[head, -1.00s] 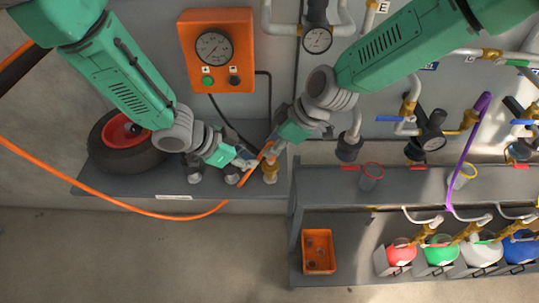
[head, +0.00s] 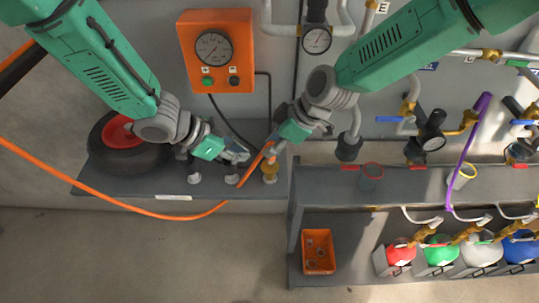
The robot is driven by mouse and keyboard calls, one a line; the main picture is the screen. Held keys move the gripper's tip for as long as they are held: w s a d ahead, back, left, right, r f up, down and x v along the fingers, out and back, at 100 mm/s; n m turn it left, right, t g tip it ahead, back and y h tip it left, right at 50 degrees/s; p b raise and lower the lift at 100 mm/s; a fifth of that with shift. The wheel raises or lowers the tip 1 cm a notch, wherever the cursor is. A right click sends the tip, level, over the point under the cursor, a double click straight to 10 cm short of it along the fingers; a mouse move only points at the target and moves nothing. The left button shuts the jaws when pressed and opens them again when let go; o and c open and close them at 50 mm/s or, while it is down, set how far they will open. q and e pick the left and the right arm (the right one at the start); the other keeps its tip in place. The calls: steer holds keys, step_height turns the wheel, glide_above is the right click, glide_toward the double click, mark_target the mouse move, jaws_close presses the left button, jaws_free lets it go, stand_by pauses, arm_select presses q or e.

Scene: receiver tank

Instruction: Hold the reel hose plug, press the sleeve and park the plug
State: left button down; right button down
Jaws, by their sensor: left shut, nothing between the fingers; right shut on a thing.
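An orange reel hose (head: 130,211) hangs in a curve from the left edge up to the grey shelf. Its end rises to my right gripper (head: 269,154), which is shut on the hose plug; the plug itself is mostly hidden by the fingers. A brass fitting (head: 270,172) stands upright on the shelf just below the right gripper. My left gripper (head: 245,157) is shut and empty, just left of the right gripper and the hose end. The sleeve is too small to make out.
An orange gauge box (head: 216,50) with a green and a black button is on the wall above. A wheel (head: 125,143) lies on the shelf (head: 120,186) at left. Grey posts (head: 194,177) stand on the shelf. An orange bin (head: 319,251) sits on the lower right rack.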

mark_target(272, 144)
steer(key=shift+r+p, duration=1.55)
steer(key=shift+r, duration=0.9)
